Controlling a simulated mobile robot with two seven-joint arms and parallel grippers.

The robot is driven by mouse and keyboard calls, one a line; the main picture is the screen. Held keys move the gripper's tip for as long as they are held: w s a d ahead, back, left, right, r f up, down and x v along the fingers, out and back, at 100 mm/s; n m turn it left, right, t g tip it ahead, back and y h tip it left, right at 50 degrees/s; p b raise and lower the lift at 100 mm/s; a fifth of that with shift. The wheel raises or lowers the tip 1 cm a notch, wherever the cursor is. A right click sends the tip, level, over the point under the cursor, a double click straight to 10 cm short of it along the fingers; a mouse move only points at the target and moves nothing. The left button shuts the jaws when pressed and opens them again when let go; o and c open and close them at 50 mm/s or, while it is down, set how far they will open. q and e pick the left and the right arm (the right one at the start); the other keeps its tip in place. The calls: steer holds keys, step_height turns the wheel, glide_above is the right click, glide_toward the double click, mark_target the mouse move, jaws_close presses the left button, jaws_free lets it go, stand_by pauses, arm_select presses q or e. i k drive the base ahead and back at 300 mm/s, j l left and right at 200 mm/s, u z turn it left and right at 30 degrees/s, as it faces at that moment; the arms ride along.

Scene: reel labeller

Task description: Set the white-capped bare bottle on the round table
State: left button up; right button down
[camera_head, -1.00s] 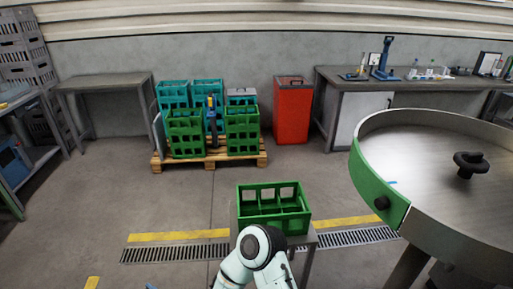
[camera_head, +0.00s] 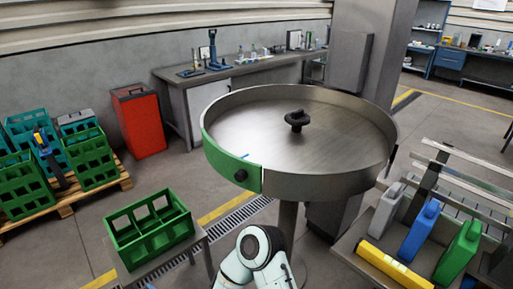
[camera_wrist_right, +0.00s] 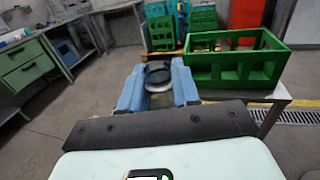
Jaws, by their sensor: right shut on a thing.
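The round table (camera_head: 330,140) is a steel disc with a raised rim, right of centre in the head view. A green panel (camera_head: 228,168) with a dark knob is on its near-left rim, and a black handle knob (camera_head: 296,121) stands at its middle. My right gripper (camera_wrist_right: 158,82) is in the right wrist view, its blue fingers closed on a dark, round-topped thing (camera_wrist_right: 158,70), probably the bottle. No white cap can be made out, and most of its body is hidden. In the head view neither gripper shows.
A green crate (camera_head: 150,228) sits on a small stand left of the table; it also shows in the wrist view (camera_wrist_right: 238,62). Jugs (camera_head: 420,230) and a yellow cylinder (camera_head: 393,264) occupy the right-hand bench. The table's top is mostly clear around its knob.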

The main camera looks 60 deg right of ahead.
mark_target(291, 156)
steer(key=z, duration=1.2)
